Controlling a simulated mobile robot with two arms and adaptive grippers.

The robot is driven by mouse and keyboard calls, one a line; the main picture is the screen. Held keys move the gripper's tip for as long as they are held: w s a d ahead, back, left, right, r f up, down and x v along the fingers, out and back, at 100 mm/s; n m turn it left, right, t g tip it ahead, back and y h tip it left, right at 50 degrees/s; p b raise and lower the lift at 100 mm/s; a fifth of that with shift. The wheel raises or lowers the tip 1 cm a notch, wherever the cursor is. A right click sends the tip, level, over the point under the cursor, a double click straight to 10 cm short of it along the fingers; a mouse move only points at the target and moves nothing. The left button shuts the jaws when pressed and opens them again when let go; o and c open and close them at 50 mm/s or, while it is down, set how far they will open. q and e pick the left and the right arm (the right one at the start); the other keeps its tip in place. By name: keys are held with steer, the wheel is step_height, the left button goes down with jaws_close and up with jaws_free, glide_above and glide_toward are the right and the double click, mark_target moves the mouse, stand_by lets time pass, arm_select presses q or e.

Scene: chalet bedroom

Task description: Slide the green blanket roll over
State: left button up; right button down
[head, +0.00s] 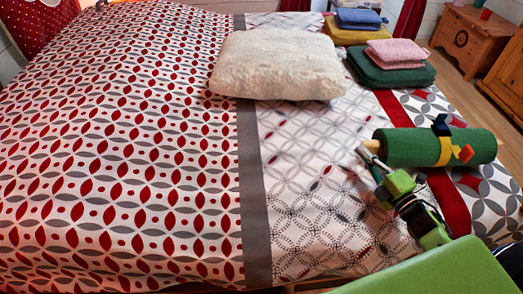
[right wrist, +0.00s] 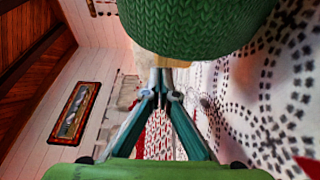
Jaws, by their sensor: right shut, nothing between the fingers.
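The green blanket roll (head: 410,147) lies on the right part of the bed, roughly across the picture, with a yellow band around it. Its knitted side fills the top of the right wrist view (right wrist: 200,25). My right gripper (head: 368,158) is shut and empty at the roll's left end, on the near side. Its closed fingertips (right wrist: 160,78) show just below the roll in the right wrist view; I cannot tell if they touch it. My left gripper is not in view.
A cream pillow (head: 278,65) lies left of and beyond the roll. Folded dark green (head: 390,72) and pink (head: 397,52) textiles lie behind it, with mustard (head: 350,33) and blue ones farther back. The patterned bed cover (head: 310,180) left of the roll is clear.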

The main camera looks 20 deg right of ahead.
steer(key=s, duration=0.4)
steer(key=s+d, duration=0.1)
steer(key=s, duration=0.7)
steer(key=shift+d, duration=0.15)
